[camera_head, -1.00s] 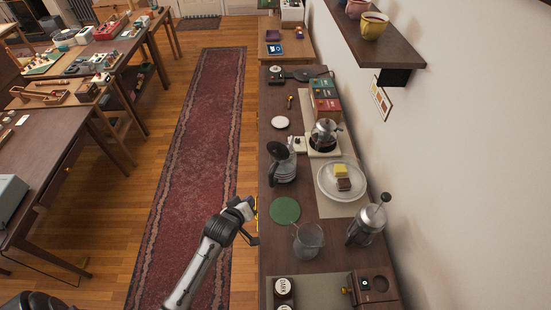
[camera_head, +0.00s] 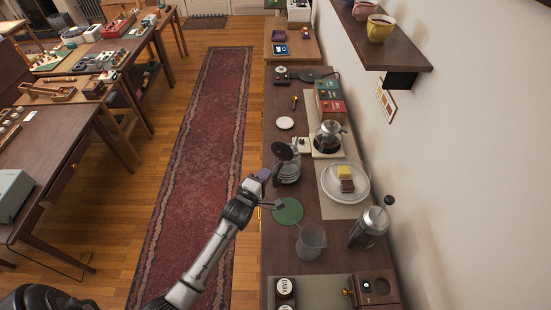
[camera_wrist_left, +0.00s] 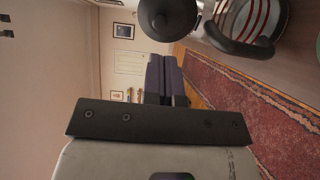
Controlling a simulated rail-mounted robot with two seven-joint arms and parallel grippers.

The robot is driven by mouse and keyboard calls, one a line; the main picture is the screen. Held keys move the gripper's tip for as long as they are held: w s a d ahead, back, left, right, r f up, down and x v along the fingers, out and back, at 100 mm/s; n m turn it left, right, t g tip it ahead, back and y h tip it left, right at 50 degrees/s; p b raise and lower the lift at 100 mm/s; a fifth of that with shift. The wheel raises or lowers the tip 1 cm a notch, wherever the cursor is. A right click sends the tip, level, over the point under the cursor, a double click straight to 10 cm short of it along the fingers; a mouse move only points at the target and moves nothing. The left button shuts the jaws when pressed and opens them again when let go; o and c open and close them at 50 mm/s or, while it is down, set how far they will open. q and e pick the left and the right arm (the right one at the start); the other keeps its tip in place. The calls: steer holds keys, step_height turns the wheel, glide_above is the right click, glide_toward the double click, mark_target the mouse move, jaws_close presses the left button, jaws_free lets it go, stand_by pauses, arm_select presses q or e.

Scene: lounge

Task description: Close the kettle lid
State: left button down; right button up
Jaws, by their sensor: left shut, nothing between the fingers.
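The kettle (camera_head: 288,172) stands on the counter near its left edge, a shiny body with a black handle. Its black lid (camera_head: 280,151) is raised, tilted up and open. In the left wrist view the kettle body (camera_wrist_left: 262,14) is at the upper right, with the round black lid (camera_wrist_left: 168,16) beside it at the top. My left gripper (camera_head: 264,175) is just left of the kettle, near the counter edge, below the raised lid. Its fingers show closed together in the wrist view (camera_wrist_left: 166,82), with nothing between them. They appear apart from the kettle. My right gripper is not in view.
A green round mat (camera_head: 288,211) and a glass jug (camera_head: 311,242) are nearer on the counter (camera_head: 336,202). A French press (camera_head: 370,228), a plate (camera_head: 329,184) and a glass pot (camera_head: 328,137) stand to the right. Open floor with a red runner (camera_head: 200,160) lies left.

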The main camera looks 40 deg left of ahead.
mark_target(279, 154)
arm_select(q)
steer(key=x, duration=0.8)
steer(key=shift+r+p, duration=0.1)
steer(key=shift+p, duration=0.2)
